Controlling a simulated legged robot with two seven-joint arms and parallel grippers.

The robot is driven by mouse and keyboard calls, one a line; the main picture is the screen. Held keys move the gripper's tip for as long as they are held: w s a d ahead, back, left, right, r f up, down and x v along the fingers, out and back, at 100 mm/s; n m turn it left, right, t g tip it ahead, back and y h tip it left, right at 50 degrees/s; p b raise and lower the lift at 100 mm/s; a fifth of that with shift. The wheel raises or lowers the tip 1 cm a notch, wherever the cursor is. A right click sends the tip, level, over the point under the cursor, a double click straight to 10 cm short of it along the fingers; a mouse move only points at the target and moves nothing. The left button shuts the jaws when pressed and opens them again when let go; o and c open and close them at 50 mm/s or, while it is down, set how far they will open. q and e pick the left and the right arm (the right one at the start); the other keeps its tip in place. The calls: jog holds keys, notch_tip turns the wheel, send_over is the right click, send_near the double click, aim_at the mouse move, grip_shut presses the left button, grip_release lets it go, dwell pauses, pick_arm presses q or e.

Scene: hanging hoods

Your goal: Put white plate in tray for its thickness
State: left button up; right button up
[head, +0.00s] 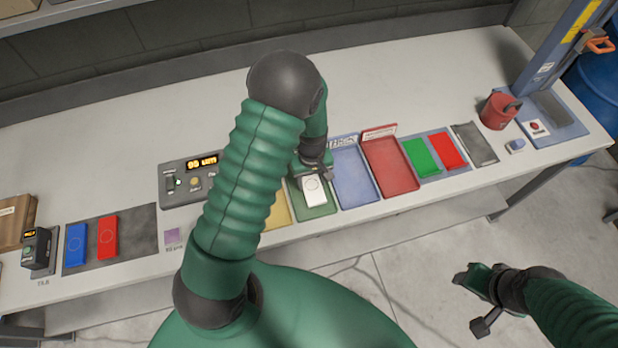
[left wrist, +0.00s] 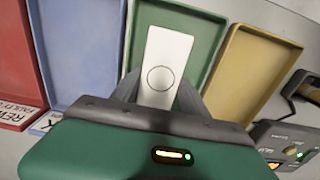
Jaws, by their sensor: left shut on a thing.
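The white plate (head: 314,191) is a small flat block with a ring mark. It also shows in the left wrist view (left wrist: 168,55). My left gripper (head: 318,176) is shut on its near end, with one finger on each side. The plate is over the green tray (head: 327,208), which also shows in the left wrist view (left wrist: 197,30). I cannot tell whether the plate touches the tray floor. The yellow tray (head: 278,214) is partly hidden by my left arm. The blue tray (head: 352,178) and red tray (head: 391,168) are empty. My right gripper (head: 478,297) hangs off the table; its finger gap is unclear.
A gauge box (head: 185,185) with a lit display stands left of the trays. Blue (head: 76,245) and red (head: 107,237) plates lie on a dark mat at left. Green (head: 421,156) and red (head: 448,150) plates lie at right. A red cup (head: 499,112) stands behind them.

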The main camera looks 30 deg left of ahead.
pick_arm(q)
jog(key=shift+a+f+b, duration=0.3)
jog(key=shift+a+f, duration=0.15)
jog(key=shift+f, duration=0.05)
jog(key=shift+d+f, duration=0.1)
jog(key=o, duration=1.6)
jog(key=shift+d, duration=0.25)
jog(key=shift+c, duration=0.2)
jog(key=shift+o, duration=0.2)
jog(key=shift+a, duration=0.2)
notch_tip(320, 180, up, 17)
jog(key=s+d+f+m+t, duration=0.1)
jog(key=s+d+m+t, duration=0.1)
jog(key=s+d+m, duration=0.4)
jog(key=s+m, duration=0.2)
jog(key=shift+s+d+m+b, duration=0.15)
jog(key=shift+d+m+b, duration=0.15)
jog(key=shift+d, duration=0.05)
